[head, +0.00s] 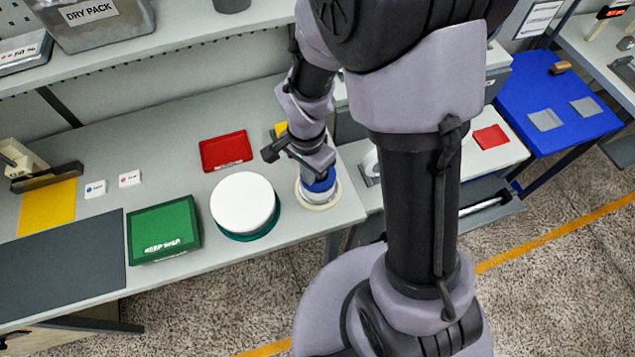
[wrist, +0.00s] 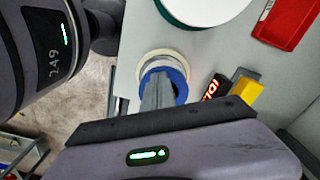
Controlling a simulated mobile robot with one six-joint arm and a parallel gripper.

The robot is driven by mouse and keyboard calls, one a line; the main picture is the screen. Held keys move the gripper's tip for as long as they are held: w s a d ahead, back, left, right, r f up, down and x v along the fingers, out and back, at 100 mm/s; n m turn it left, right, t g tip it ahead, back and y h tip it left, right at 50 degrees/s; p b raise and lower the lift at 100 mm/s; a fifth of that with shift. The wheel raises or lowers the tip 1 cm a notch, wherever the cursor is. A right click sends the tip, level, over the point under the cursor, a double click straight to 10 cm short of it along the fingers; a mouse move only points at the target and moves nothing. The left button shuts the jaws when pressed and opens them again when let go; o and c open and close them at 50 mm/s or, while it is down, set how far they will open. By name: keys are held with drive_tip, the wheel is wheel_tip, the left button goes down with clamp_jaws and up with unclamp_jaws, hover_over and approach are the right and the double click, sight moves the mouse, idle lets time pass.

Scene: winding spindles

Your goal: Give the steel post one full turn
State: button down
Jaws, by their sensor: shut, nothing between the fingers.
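A round spindle stands near the bench's right end, with a cream base ring (head: 320,206) and a blue part (head: 325,186) on it. In the wrist view the blue part (wrist: 181,82) lies straight beyond my fingers, with the cream ring (wrist: 150,60) around its far side. My gripper (head: 314,174) is directly above the spindle, pointing down at its middle. Its grey fingers (wrist: 157,85) are together and cover the centre of the blue part. I cannot make out the steel post apart from the fingers, nor whether they touch it.
A white disc on a green base (head: 242,202) stands close left of the spindle. A red tray (head: 226,151) and a yellow block (wrist: 245,92) are behind. A green box (head: 163,230) is farther left. The bench edge is just right of the spindle.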

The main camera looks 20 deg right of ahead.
drive_tip(key=shift+s+a, duration=0.2)
drive_tip(key=shift+a, duration=0.1)
drive_tip(key=shift+r, duration=0.25)
wheel_tip(320, 180, up, 6)
drive_tip(key=p, duration=0.4)
drive_tip(key=shift+f, duration=0.25)
